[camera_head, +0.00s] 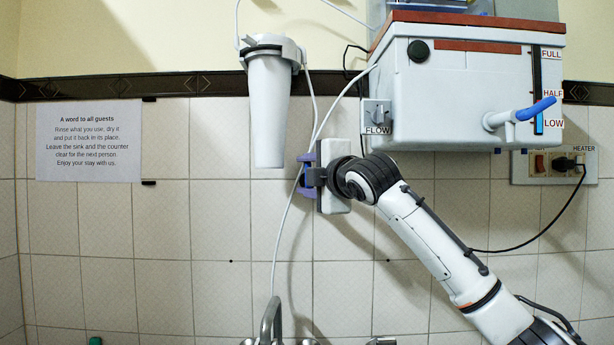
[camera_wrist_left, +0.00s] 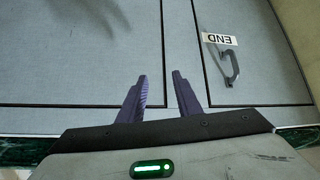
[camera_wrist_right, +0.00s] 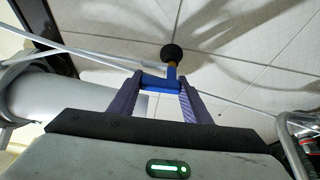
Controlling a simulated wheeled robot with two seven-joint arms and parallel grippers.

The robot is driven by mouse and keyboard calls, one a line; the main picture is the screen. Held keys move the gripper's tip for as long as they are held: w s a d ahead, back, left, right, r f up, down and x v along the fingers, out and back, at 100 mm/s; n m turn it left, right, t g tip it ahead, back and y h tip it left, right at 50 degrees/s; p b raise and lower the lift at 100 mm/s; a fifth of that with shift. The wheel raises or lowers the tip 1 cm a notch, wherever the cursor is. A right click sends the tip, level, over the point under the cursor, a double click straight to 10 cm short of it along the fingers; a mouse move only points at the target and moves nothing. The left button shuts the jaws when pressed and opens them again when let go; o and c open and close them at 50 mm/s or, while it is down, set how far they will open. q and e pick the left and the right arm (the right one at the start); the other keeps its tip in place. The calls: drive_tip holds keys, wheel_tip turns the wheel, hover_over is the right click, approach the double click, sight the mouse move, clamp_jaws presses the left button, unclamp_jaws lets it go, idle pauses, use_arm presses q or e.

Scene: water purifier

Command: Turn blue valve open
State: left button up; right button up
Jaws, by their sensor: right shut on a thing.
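The blue valve (camera_wrist_right: 160,84) shows in the right wrist view as a blue handle on a brass stem with a black knob-like end, against the tiled wall. My right gripper (camera_wrist_right: 162,86) has its purple fingers on either side of the blue handle and is shut on it.
The white filter cylinder (camera_head: 269,110) hangs just left of my right gripper, with thin hoses around it. The white purifier box (camera_head: 450,90) with a blue-handled tap (camera_head: 537,108) is above my right arm. A metal faucet (camera_head: 271,322) stands below.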

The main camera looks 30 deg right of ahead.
drive_tip(key=shift+f, duration=0.1)
drive_tip(key=o, duration=1)
drive_tip(key=shift+o, duration=0.2)
drive_tip(key=s+b, duration=0.3)
drive_tip(key=s, duration=0.7)
drive_tip(key=shift+s+a, duration=0.15)
drive_tip(key=shift+a, duration=0.1)
